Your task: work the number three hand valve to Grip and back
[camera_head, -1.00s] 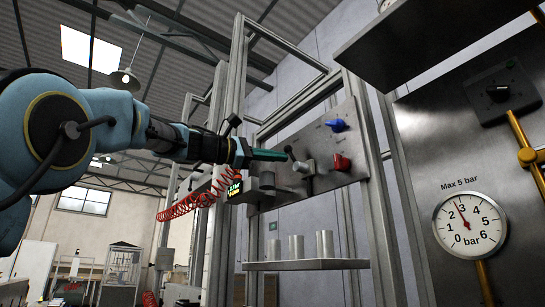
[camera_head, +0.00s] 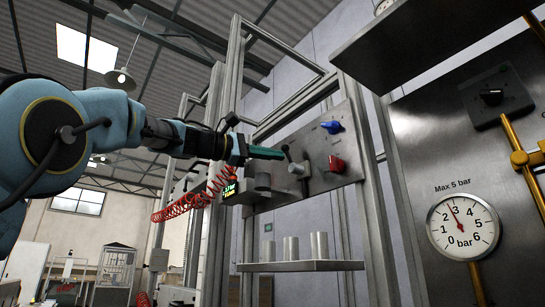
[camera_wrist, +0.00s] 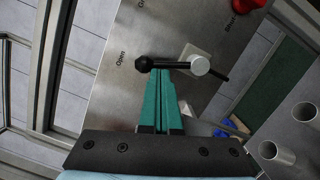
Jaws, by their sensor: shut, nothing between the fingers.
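The hand valve on the grey panel (camera_head: 352,176) has a pale body (camera_head: 298,169) and a black lever with a ball knob (camera_head: 285,149). In the wrist view the black knob (camera_wrist: 142,64) points left, beside the word "Open", and the lever crosses the round grey cap (camera_wrist: 200,66). A partly cut-off label starting "Gr" is at the top edge, and "Shut" is at the upper right. My gripper (camera_wrist: 165,76) has its green fingers together and empty, with the tips at the lever between knob and cap. I cannot tell whether they touch. In the head view my gripper (camera_head: 282,155) is at the knob.
A blue knob (camera_head: 332,127) and a red knob (camera_head: 336,163) are on the same panel. Several metal cylinders (camera_head: 291,249) stand on a shelf (camera_head: 300,266) below. A pressure gauge (camera_head: 464,226) is at the right. A red coiled hose (camera_head: 190,208) hangs under my arm.

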